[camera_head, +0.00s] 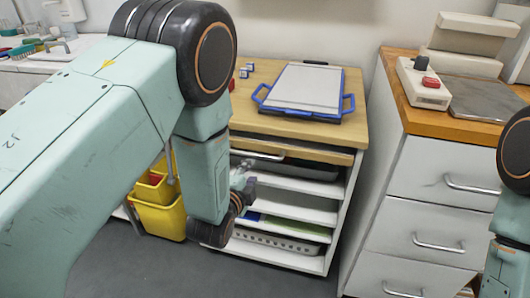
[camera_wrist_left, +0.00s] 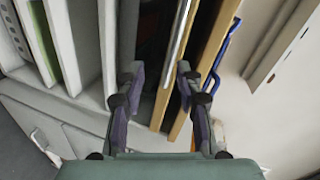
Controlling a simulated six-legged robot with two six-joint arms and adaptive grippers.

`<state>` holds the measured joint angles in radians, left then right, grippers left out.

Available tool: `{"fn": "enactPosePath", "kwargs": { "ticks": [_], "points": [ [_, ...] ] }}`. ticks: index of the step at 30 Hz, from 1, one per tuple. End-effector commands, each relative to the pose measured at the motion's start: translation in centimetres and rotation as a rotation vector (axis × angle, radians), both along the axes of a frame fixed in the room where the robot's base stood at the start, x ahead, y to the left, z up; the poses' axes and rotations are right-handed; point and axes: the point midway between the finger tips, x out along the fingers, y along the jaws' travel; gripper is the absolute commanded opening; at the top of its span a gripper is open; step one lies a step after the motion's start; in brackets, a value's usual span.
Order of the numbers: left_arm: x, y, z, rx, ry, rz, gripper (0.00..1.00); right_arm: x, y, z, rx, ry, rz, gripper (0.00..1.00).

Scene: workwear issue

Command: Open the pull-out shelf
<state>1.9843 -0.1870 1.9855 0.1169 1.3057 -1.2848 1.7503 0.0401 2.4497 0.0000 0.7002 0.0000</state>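The pull-out shelf (camera_head: 315,150) is a thin wooden board just under the wooden top of the white cabinet, with a metal bar handle (camera_head: 258,155) on its front. It looks pushed in. My left gripper (camera_head: 243,178) is in front of the cabinet, just below the handle and partly hidden by my arm. In the left wrist view my left gripper (camera_wrist_left: 158,71) is open with nothing held. There the handle (camera_wrist_left: 179,38) runs near the right-hand finger; I cannot tell whether they touch. My right gripper is out of view.
A tray with blue handles (camera_head: 303,92) lies on the cabinet top (camera_head: 345,118). Lower white shelves (camera_head: 320,188) hold trays. Yellow bins (camera_head: 158,215) stand to the left. A drawer unit (camera_head: 420,185) stands to the right. The floor in front is clear.

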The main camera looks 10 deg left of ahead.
Motion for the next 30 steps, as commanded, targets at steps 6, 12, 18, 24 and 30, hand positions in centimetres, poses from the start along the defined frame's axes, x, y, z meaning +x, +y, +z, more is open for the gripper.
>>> {"fn": "enactPosePath", "kwargs": {
  "ticks": [6,12,18,24,30],
  "points": [
    [0.1,0.1,1.1,0.134,-0.055,-0.032,0.35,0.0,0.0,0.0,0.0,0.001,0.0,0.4],
    [0.1,0.2,1.2,0.198,-0.067,-0.047,0.35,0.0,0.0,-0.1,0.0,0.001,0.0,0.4],
    [2.4,0.0,0.6,0.199,-0.07,-0.047,0.35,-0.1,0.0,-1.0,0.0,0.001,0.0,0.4],
    [5.6,-0.2,-0.1,0.198,-0.068,-0.047,0.35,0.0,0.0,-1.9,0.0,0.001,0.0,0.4],
    [7.4,-0.4,-0.4,0.198,-0.067,-0.047,0.35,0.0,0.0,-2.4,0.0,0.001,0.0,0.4]
  ]
}}
